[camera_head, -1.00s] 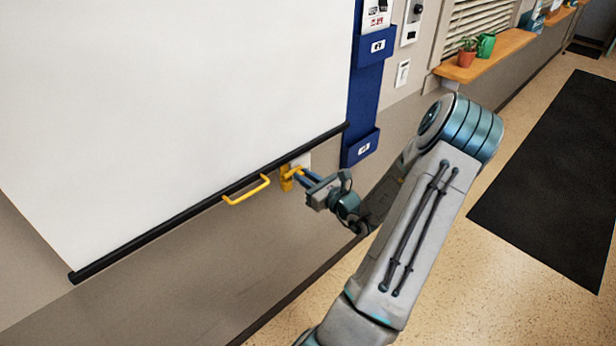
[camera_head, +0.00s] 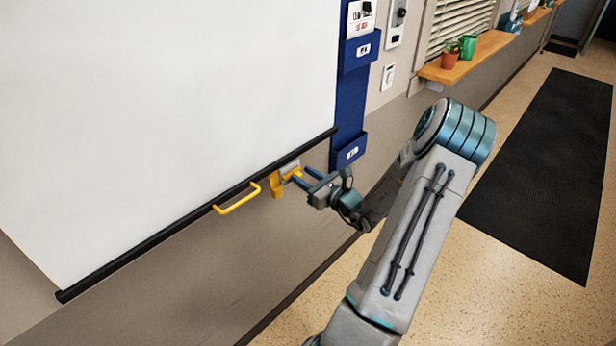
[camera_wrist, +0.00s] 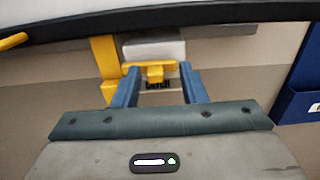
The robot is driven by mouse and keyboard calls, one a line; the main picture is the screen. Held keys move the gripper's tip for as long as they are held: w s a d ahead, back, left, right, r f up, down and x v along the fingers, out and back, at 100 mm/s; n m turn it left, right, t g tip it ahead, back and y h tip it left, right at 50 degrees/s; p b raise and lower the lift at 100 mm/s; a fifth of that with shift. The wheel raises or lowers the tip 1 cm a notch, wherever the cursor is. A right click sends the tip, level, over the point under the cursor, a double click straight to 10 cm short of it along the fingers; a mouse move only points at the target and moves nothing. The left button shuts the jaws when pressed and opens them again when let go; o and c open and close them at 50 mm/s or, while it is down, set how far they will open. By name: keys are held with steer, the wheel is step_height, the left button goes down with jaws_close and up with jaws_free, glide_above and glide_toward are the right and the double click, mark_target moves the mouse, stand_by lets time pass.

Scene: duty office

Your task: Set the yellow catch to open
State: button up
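The yellow catch (camera_wrist: 150,70) is on a pale block (camera_wrist: 153,47) fixed to the wall, just below the black bottom bar of the white screen. In the head view the catch (camera_head: 292,176) is small and partly behind my fingers. My gripper (camera_wrist: 160,78) is open, with its two blue fingers apart; in the wrist view the catch's crosspiece shows between and just beyond the fingertips. I cannot tell whether either finger touches it. A yellow upright bracket (camera_wrist: 104,68) stands at the catch's left.
A white screen (camera_head: 160,110) with a black bottom bar (camera_head: 150,243) hangs at the left, with a yellow pull handle (camera_head: 237,199) beneath. A blue wall holder (camera_head: 350,105) is just right of the catch. A wooden shelf (camera_head: 480,58) with pots is farther right.

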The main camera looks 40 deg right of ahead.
steer(key=s+d+b, duration=0.2)
steer(key=s, duration=1.1)
steer(key=shift+s, duration=0.35)
steer(key=a+r+n+g+y, duration=0.2)
steer(key=a+n+g+y, duration=0.2)
steer(key=a+n+g, duration=0.55)
steer(key=a+r+n+g+y, duration=0.25)
steer(key=a+n, duration=0.45)
steer(key=a, duration=0.8)
steer(key=s+a+r+n+g+h, duration=0.1)
steer(key=s+a+r+n+h, duration=0.2)
steer(key=n, duration=0.6)
steer(key=s+a+r+n+g+h, duration=0.1)
steer(key=s+a+r+n+h, duration=0.2)
steer(key=s+n+h, duration=0.2)
steer(key=n+h, duration=0.1)
steer(key=n, duration=0.2)
steer(key=shift+n+g, duration=0.35)
steer(key=shift+g, duration=0.05)
